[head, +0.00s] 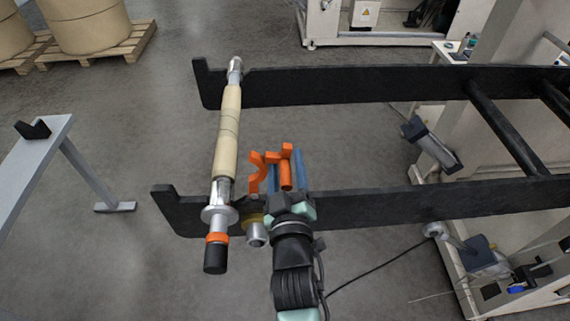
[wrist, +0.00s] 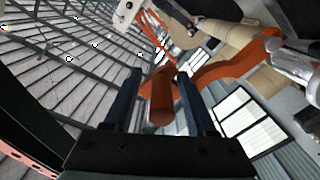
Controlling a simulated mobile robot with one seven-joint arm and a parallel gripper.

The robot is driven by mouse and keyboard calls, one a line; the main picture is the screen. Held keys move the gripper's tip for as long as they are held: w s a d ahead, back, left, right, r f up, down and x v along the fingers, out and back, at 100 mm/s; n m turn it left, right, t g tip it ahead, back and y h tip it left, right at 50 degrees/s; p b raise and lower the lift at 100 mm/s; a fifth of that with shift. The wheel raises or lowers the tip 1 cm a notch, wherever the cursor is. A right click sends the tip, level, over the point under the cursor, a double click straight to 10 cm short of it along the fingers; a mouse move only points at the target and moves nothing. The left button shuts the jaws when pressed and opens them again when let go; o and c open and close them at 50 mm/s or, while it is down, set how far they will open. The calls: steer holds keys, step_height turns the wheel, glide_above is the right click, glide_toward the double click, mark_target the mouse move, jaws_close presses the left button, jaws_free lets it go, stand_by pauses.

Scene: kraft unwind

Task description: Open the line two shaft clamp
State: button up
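The shaft clamp is orange; its curved jaw (head: 257,172) shows in the head view beside the near end of the shaft (head: 229,135). Its upright handle (head: 286,174) is a short orange cylinder. In the wrist view the handle (wrist: 162,97) stands between the two dark blue fingers of my gripper (wrist: 160,85), with a narrow gap on each side. My gripper is open around it. A curved orange arm (wrist: 238,62) runs right toward the silver shaft end (wrist: 290,62). I cannot tell whether the jaw closes over the shaft.
The shaft lies across two black support arms, the far one (head: 340,87) and the near one (head: 370,205). A grey stand (head: 35,170) is at left. Paper rolls on pallets (head: 85,25) are at back left. Machinery stands at right. The floor between stand and shaft is clear.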

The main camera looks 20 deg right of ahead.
steer(key=shift+a, duration=0.1)
steer(key=shift+s+a+f, duration=0.1)
steer(key=shift+s, duration=0.3)
steer(key=b+v, duration=0.4)
steer(key=v, duration=0.8)
steer(key=shift+b, duration=0.35)
steer(key=w+a+r+m+t+y, duration=0.1)
steer(key=w+a+r+t, duration=0.1)
steer(key=r, duration=0.9)
steer(key=w+a+r+m+t, duration=0.1)
steer(key=a+r+t, duration=0.2)
steer(key=r, duration=0.7)
steer(key=w+a+r+m+t+y, duration=0.1)
steer(key=w+a+r+t, duration=0.1)
steer(key=r, duration=0.9)
steer(key=s+a+r+t+y, duration=0.1)
steer(key=s+a+r, duration=0.1)
steer(key=r, duration=0.4)
steer(key=s+a+r+t+y, duration=0.2)
steer(key=s+r, duration=0.1)
steer(key=r, duration=0.3)
steer(key=shift+a+y, duration=0.25)
steer(key=shift+y, duration=0.05)
steer(key=shift+w, duration=0.1)
